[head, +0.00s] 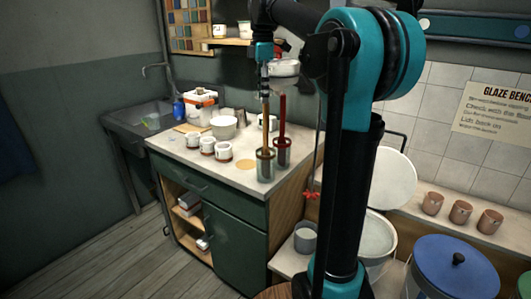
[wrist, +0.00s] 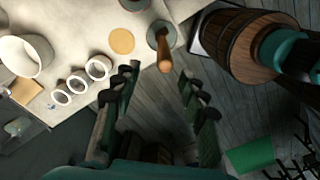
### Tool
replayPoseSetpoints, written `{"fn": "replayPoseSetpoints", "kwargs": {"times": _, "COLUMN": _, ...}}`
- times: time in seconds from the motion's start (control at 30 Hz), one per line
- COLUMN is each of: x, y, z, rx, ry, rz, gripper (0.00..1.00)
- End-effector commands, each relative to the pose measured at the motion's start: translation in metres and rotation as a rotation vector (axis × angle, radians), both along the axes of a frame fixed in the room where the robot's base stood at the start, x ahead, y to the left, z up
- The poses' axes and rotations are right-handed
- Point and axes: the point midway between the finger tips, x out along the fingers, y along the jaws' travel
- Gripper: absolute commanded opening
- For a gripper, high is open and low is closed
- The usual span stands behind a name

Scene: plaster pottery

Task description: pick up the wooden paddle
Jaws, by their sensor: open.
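The wooden paddle (head: 266,133) stands upright, handle up, in a metal canister (head: 265,167) near the counter's front right corner. Its lower end is hidden in the canister. In the wrist view the paddle's rounded handle (wrist: 165,56) points up towards the camera from the canister (wrist: 153,37). My gripper (head: 264,88) is above the canister, close to the top of the handle. In the wrist view my gripper (wrist: 157,82) has its two fingers spread wide and nothing between them. The handle is just beyond the fingertips, apart from both.
A second canister (head: 282,153) with a red-handled tool (head: 282,112) stands close behind on the right. Several white cups (head: 207,146) and a white bowl (head: 223,128) stand on the counter (head: 180,151) to the left. A round tan disc (head: 245,164) lies beside the canister.

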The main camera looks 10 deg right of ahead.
Motion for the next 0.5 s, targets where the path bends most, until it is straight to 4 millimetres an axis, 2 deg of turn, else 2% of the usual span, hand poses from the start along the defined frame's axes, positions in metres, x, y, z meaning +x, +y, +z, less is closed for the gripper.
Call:
{"fn": "replayPoseSetpoints", "kwargs": {"times": 0.1, "x": -0.001, "y": 0.0, "z": -0.024, "rx": 0.0, "ry": 0.0, "rz": -0.001, "gripper": 0.43}}
{"fn": "replayPoseSetpoints", "kwargs": {"times": 0.3, "x": -0.001, "y": -0.001, "z": -0.058, "rx": 0.0, "ry": 0.0, "rz": -0.001, "gripper": 0.43}}
{"fn": "replayPoseSetpoints", "kwargs": {"times": 0.5, "x": -0.001, "y": -0.001, "z": -0.072, "rx": 0.0, "ry": 0.0, "rz": -0.001, "gripper": 0.43}}
